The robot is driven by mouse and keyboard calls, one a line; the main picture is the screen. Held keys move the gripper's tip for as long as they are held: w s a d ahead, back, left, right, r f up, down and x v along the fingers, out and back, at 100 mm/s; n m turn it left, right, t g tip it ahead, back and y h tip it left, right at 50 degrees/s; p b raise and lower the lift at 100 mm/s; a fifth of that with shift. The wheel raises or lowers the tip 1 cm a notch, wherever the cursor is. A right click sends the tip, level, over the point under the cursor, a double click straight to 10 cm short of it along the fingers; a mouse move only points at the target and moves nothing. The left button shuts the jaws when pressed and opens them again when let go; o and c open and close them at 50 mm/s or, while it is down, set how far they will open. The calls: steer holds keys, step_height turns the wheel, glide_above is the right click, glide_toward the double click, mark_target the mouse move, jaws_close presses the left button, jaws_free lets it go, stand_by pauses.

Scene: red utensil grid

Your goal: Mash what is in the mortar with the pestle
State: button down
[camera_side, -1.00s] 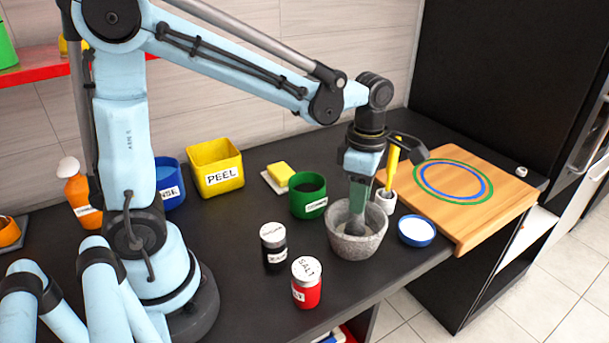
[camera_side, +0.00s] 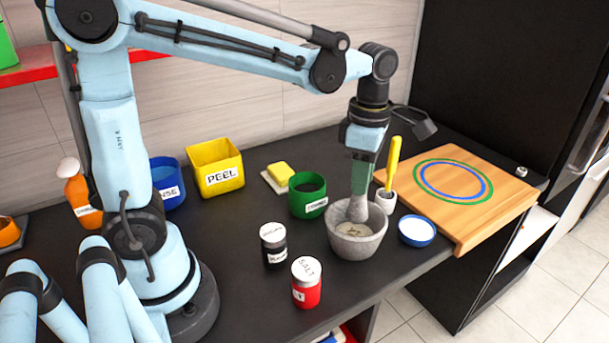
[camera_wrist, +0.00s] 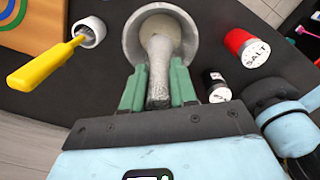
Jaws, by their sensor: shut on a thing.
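The grey stone mortar (camera_side: 358,245) stands on the dark counter, with some pale contents showing inside it. My gripper (camera_side: 360,185) is above the mortar, pointing down, its green fingers shut on the grey pestle (camera_side: 357,209). The pestle's thick lower end is at the mortar's mouth, over the contents; whether it touches them I cannot tell. In the wrist view the pestle (camera_wrist: 158,80) lies between the two green fingers (camera_wrist: 158,88) and reaches into the mortar (camera_wrist: 131,40).
A red salt shaker (camera_side: 307,284) and a black shaker (camera_side: 273,246) stand left of the mortar. A green cup (camera_side: 307,198) is behind it. A blue dish (camera_side: 416,231), a white holder with a yellow-handled tool (camera_side: 393,165) and a wooden board (camera_side: 470,215) are to the right.

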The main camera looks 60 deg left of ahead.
steer(key=shift+r, duration=2.2)
